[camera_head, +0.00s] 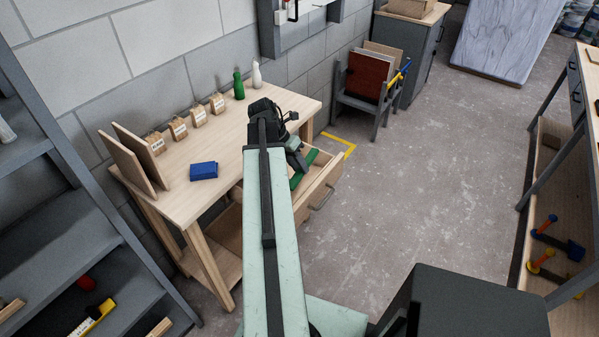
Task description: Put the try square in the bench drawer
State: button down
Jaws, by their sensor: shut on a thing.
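The bench drawer (325,184) is pulled out from the right side of the light wooden bench, with its handle facing right. Green surfaces (296,181) show inside it; I cannot tell whether they are a lining or an object. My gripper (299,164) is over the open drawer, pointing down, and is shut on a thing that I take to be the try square. My arm and wrist hide most of the gripper and what it holds. No try square shows clearly elsewhere. I cannot tell whether the held thing touches the drawer bottom.
A grey shelf (95,245) stands at the left, a workbench at the right.

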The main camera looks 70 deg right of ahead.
jog(key=shift+d+f+b, duration=0.1)
jog(key=shift+f+b, duration=1.45)
jog(key=shift+f, duration=0.75)
jog(key=c, duration=1.1)
grip_release()
jog(key=shift+r, duration=0.1)
jog(key=shift+r+p, duration=0.3)
jog(key=shift+p, duration=0.1)
jog(key=p+v, duration=0.5)
jog(key=v, duration=0.1)
jog(key=p+v, duration=0.6)
jog(key=shift+s+r, duration=0.15)
jog(key=shift+r, duration=0.2)
